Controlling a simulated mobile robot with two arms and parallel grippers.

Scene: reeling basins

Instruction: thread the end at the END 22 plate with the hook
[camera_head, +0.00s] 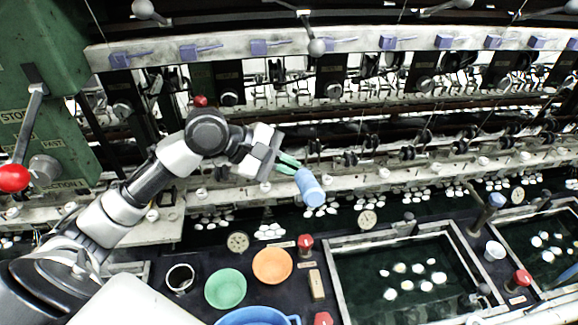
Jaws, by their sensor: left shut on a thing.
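My left gripper (289,165) reaches in from the left, in front of the machine's lower rail. Its green fingers are shut on a light blue cylinder (310,188), which looks like the handle of the hook. The thin shaft and tip of the hook cannot be made out. The handle hangs tilted above the row of white cocoons behind the basins. Small plates line the machine, but their lettering is too small to read, so I cannot tell which is END 22. No thread end can be made out clearly. My right gripper is not in view.
A dark water basin (332,267) with floating cocoons lies at front right, with another beyond it. A red-knobbed lever (14,178) juts out at left.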

